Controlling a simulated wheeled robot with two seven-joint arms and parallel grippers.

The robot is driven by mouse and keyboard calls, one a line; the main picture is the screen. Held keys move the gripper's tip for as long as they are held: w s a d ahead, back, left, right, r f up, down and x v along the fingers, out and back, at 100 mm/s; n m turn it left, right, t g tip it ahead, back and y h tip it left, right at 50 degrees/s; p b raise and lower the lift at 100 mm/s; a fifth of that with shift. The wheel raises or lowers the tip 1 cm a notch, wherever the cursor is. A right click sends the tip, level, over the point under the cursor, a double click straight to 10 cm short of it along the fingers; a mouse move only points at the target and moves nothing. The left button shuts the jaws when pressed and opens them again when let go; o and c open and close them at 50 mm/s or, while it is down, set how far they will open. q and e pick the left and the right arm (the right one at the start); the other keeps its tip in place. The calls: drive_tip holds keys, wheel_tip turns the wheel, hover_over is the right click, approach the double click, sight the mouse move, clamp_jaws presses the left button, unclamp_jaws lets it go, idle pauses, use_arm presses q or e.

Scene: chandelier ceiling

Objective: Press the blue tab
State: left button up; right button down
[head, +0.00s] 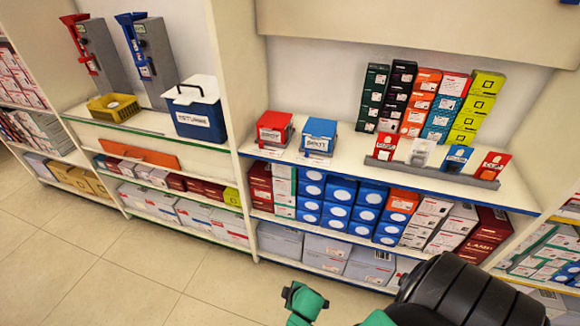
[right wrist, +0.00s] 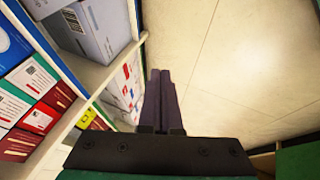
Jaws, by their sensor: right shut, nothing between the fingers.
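Two grey dispenser-like units stand on the shelf at the upper left of the head view. One has a red lever-like part (head: 80,45), the other a blue tab-like part (head: 135,47) running down its front left side. This blue part is probably the blue tab. My right gripper (right wrist: 160,78) shows in the right wrist view with its two dark fingers together and nothing between them. It is over the floor beside the shelves, apart from the dispensers. My left gripper is not in view.
A blue and white cooler (head: 196,110) and a yellow tray (head: 114,106) stand near the dispensers. A red box (head: 274,128) and a blue box (head: 318,136) sit on the middle shelf. Lower shelves are full of boxes. The tiled floor (head: 60,265) at the left is clear.

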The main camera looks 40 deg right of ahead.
drive_tip(key=w+d+r+n+t+h+b, duration=0.1)
drive_tip(key=w+d+r+t+h+b, duration=0.15)
drive_tip(key=w+r, duration=0.45)
drive_tip(key=w+d+r+n+t+h+b, duration=0.1)
drive_tip(key=w+r+n+t+b, duration=0.15)
drive_tip(key=w+r, duration=0.45)
drive_tip(key=d+r+t+h+b, duration=0.1)
drive_tip(key=d+r+h+b, duration=0.1)
drive_tip(key=r, duration=0.9)
drive_tip(key=d+r+t+h+b, duration=0.2)
drive_tip(key=d+r+h, duration=0.2)
drive_tip(key=r, duration=0.7)
drive_tip(key=shift+d+r, duration=0.25)
drive_tip(key=shift+d, duration=0.95)
drive_tip(key=shift+h, duration=0.25)
